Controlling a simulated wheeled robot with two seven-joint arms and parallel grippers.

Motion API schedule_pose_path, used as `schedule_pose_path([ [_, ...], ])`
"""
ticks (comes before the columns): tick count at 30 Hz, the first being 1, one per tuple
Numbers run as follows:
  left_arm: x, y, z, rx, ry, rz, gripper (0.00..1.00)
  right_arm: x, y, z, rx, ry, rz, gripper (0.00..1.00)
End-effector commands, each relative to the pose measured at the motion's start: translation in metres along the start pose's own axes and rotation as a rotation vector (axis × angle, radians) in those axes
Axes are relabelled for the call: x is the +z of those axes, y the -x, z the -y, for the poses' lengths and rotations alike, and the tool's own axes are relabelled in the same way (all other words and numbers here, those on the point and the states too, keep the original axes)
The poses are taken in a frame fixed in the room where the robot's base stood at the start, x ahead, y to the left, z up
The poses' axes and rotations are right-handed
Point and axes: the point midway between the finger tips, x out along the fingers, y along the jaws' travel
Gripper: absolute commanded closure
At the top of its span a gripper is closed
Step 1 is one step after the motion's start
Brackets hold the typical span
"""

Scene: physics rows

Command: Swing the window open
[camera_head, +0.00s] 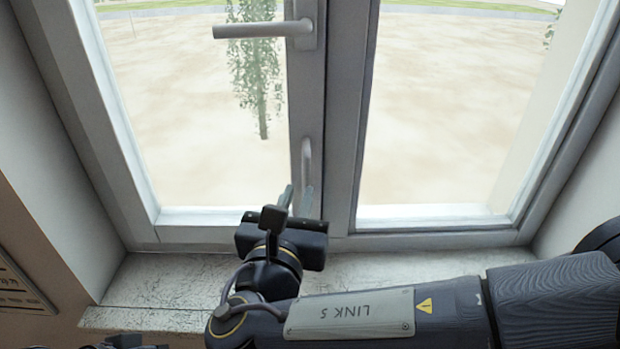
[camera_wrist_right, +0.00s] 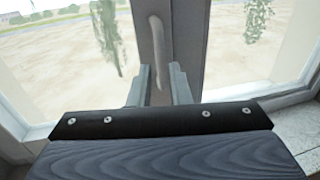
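The window has a left sash (camera_head: 180,232) and a right sash (camera_head: 440,240), both light grey; the left one looks shut in its frame. Its lever handle (camera_head: 262,29) lies level, pointing left. Lower on the same upright is a small pale pull handle (camera_head: 306,160), also in the right wrist view (camera_wrist_right: 158,50). My right gripper (camera_head: 298,200) is just below the pull handle, fingers pointing at the sash. In the wrist view its two fingers (camera_wrist_right: 160,85) are apart, with the pull handle showing in line with the gap. Contact cannot be told.
A speckled stone sill (camera_head: 160,285) runs under the window. White reveal walls stand left (camera_head: 60,170) and right (camera_head: 588,190). My right forearm lies low across the right half of the head view. A panel (camera_head: 18,285) is at the far left.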

Motion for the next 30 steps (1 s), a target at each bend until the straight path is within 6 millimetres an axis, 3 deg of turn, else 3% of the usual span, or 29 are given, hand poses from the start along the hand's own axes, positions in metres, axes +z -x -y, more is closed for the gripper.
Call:
schedule_pose_path([
  [15, -0.008, 0.016, -0.007, 0.0, 0.0, 0.0, 0.77, 0.002, -0.07, -0.001, 0.0, 0.002, 0.001, 0.83],
  [26, -0.008, 0.016, -0.007, 0.0, 0.0, 0.0, 0.77, 0.001, -0.076, 0.0, 0.002, 0.001, 0.001, 0.83],
  [30, -0.008, 0.016, -0.007, 0.0, 0.0, 0.0, 0.77, 0.001, -0.076, 0.0, 0.002, 0.0, 0.001, 1.0],
])
